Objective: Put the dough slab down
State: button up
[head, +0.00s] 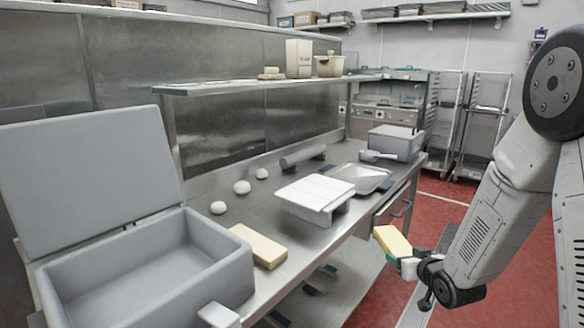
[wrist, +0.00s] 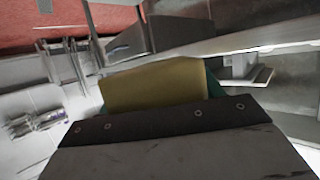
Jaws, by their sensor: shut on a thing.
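A pale yellow dough slab (head: 391,240) is held in my gripper (head: 404,258), off the front edge of the steel worktable and over the floor side. The jaws are shut on its lower end and hide that part. The slab also shows in the wrist view (wrist: 158,84), with a green edge of the gripper beside it. A second, similar pale slab (head: 258,246) lies on the worktable (head: 272,205), beside the grey open bin. It is well to the left of my gripper.
The grey bin (head: 205,268) has its lid raised. A white board on a stand (head: 314,192), a metal tray (head: 362,178), a grey box (head: 396,142) and several dough balls are on the table. A shelf (head: 265,84) runs above the back.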

jog(key=f+h, duration=0.1)
jog(key=a+f+m, duration=0.1)
jog(key=shift+f+m+h, duration=0.3)
jog(key=shift+h, duration=0.1)
jog(key=s+a+f, duration=0.4)
jog(key=s+f, duration=0.1)
jog(key=f, duration=0.3)
jog(key=shift+s+f, duration=0.35)
jog(key=shift+s, duration=0.05)
